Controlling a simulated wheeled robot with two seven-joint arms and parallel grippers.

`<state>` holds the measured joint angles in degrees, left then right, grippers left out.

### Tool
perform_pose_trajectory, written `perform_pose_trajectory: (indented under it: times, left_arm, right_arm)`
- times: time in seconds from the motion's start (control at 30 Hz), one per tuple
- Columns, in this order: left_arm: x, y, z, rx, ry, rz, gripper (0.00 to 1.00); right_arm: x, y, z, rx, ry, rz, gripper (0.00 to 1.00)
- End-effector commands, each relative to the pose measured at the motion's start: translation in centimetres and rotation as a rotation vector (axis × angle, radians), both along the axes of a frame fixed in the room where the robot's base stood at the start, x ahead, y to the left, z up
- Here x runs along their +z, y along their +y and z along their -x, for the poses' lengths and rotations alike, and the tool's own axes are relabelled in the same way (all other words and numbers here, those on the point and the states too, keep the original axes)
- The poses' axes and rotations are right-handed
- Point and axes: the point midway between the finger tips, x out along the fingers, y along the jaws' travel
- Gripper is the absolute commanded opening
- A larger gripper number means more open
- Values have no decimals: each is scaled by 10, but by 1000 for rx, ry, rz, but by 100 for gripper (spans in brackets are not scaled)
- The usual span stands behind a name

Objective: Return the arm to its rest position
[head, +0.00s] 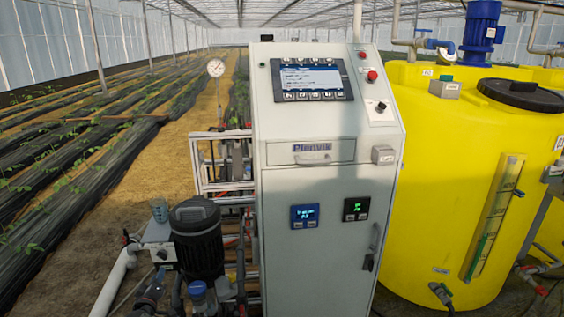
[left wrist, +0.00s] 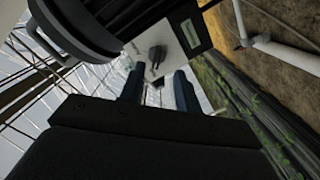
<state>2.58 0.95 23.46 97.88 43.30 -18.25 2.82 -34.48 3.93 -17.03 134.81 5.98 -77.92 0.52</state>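My left gripper (left wrist: 159,70) shows in the left wrist view. Its two dark fingers stand apart with a clear gap, and I see nothing held between them. Beyond the fingertips is a pale panel (left wrist: 183,35) with a small dark fitting (left wrist: 157,55) on it. I cannot tell whether the fingers are near it or well short of it. My right gripper is in neither view.
In the head view a grey control cabinet (head: 325,240) stands in the middle. A dark pump motor (head: 198,240) with pipework is at its left, and a yellow tank (head: 430,200) at its right. A pressure gauge (head: 215,68) rises behind. Planted rows (head: 60,150) lie left.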

Motion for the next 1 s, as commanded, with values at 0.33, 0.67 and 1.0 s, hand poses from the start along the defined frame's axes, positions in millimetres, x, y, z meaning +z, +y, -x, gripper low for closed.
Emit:
perform_pose_trajectory:
  times: [0.33, 0.67, 1.0]
  left_arm:
    - [-8, -70, 13, -298, 369, -159, 33]
    - [23, -194, 109, -568, 775, -454, 33]
    - [26, -294, 273, -734, 1034, -628, 33]
  right_arm:
    - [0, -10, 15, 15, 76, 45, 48]
    - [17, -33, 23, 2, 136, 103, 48]
    - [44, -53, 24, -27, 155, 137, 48]
